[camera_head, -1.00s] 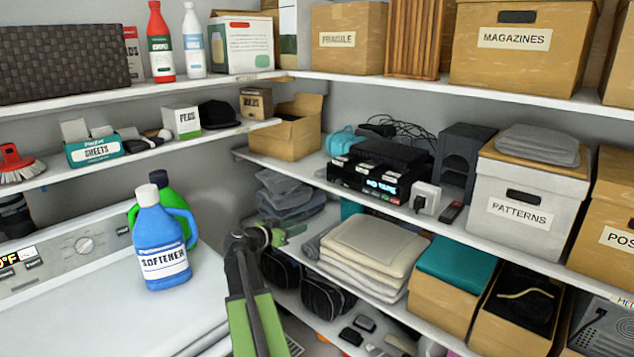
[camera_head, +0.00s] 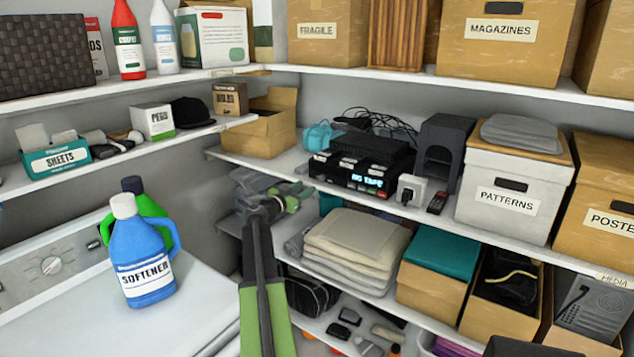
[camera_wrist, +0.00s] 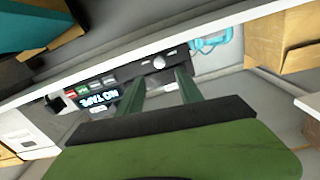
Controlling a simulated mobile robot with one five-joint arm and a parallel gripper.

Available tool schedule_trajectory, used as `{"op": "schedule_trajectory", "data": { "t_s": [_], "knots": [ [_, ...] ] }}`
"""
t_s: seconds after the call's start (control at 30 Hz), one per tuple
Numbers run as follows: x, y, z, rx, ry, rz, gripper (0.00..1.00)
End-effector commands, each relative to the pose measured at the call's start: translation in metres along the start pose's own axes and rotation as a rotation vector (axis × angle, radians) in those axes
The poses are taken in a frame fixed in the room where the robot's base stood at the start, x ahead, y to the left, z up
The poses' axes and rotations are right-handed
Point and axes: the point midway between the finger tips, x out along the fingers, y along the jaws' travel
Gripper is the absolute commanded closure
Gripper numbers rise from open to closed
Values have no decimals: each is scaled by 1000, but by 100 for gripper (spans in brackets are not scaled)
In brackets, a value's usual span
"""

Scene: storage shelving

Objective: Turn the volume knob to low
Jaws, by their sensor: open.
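The black tape deck (camera_head: 352,178) with a lit "NO TAPE" display stands on the middle shelf. In the wrist view its front (camera_wrist: 125,78) shows a small round pale knob (camera_wrist: 159,62), which looks like the volume knob; its marks and setting are too small to read. In the head view I cannot make out this knob. My gripper (camera_head: 292,200) is below and left of the deck in the head view. In the wrist view my gripper (camera_wrist: 158,80) is open, with two green fingers apart and nothing between them. The knob shows just beyond the fingertips; I see no clear contact.
The middle shelf's white edge (camera_head: 450,233) runs below the deck. A white adapter (camera_head: 411,189), dark remote (camera_head: 437,203) and dark speaker (camera_head: 443,152) stand to its right. A teal object (camera_head: 320,135) lies to its left. Folded cloths (camera_head: 355,240) lie below.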

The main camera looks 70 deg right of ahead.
Motion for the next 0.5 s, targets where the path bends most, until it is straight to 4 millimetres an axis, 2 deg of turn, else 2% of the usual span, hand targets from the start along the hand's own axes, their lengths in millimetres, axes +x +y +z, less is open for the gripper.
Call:
{"op": "schedule_trajectory", "data": {
  "t_s": [0.03,0.2,0.33,0.5],
  "knots": [
    [16,-2,0,0,0,2,57],
    [55,-1,0,0,0,2,57],
    [73,-1,0,0,-1,0,57],
    [83,0,0,0,-1,0,57]
  ]
}}
